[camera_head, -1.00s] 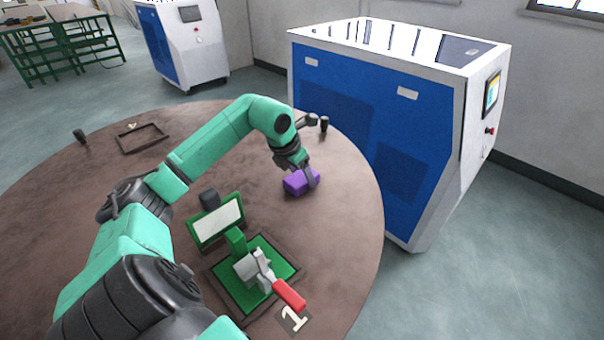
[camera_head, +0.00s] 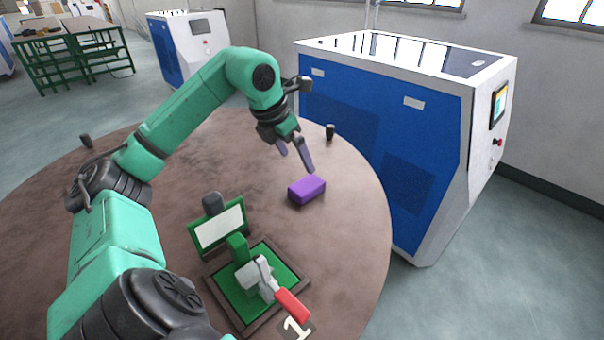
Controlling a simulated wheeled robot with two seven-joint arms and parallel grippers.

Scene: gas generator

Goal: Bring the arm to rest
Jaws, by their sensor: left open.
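My left arm comes in from the left and arches over the round brown table (camera_head: 350,220). My left gripper (camera_head: 296,168) is open and empty, fingers pointing down. It is above and behind a purple block (camera_head: 307,190), apart from it. The block lies on the table right of the middle. My right gripper is not in view.
A green fixture (camera_head: 250,285) with a red-handled clamp (camera_head: 290,305) and a white-faced panel (camera_head: 219,228) sits at the table's front. Small dark posts (camera_head: 330,132) stand near the rim. A big blue and white machine (camera_head: 400,140) stands close behind the table's right side.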

